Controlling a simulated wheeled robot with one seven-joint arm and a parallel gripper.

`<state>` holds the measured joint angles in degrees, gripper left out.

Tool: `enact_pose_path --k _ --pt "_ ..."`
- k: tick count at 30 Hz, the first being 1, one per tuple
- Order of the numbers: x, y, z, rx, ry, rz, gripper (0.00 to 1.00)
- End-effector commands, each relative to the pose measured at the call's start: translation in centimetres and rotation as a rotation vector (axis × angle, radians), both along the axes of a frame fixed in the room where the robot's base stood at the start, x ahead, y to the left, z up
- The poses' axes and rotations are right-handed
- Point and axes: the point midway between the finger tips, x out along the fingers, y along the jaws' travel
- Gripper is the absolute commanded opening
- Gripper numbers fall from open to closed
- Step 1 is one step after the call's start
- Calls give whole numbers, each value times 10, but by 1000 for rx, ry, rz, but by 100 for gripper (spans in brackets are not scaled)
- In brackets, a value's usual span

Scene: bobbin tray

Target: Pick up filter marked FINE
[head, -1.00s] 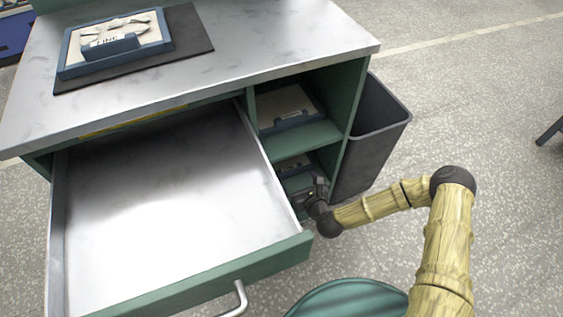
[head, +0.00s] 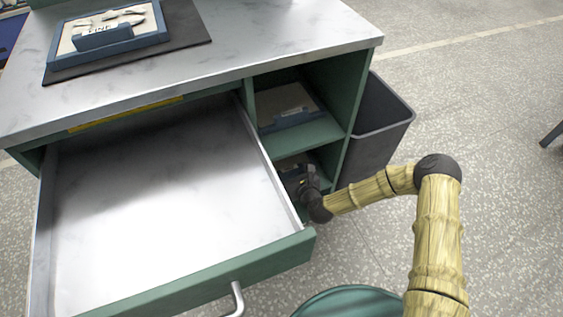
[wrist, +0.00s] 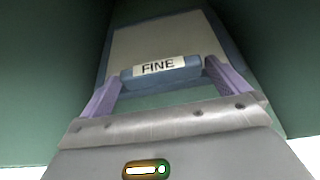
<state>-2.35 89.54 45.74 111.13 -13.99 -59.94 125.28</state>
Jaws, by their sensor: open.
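The filter marked FINE (wrist: 170,38) shows in the wrist view as a pale panel in a blue frame, with a labelled blue grip block at its near edge. In the head view a little of it (head: 289,163) shows in the lower cubby, mostly hidden by my gripper. My gripper (wrist: 162,75) is open, with one purple finger on each side of the grip block. I cannot tell whether the fingers touch it. In the head view my gripper (head: 299,178) is at the mouth of the lower cubby.
A similar filter (head: 296,118) lies in the upper cubby. The open empty drawer (head: 150,220) stands left of my gripper. A dark bin (head: 375,130) stands right.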

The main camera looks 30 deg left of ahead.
Motion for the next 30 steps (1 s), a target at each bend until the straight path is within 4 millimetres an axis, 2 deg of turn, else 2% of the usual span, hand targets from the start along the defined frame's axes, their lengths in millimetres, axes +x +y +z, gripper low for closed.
enact_pose_path --k 13,14,19,30 --pt "0 0 1 1 1 0 100" --pt "0 0 1 1 1 0 98" --pt "0 -1 1 1 1 0 65" --pt "0 0 6 1 0 0 63"
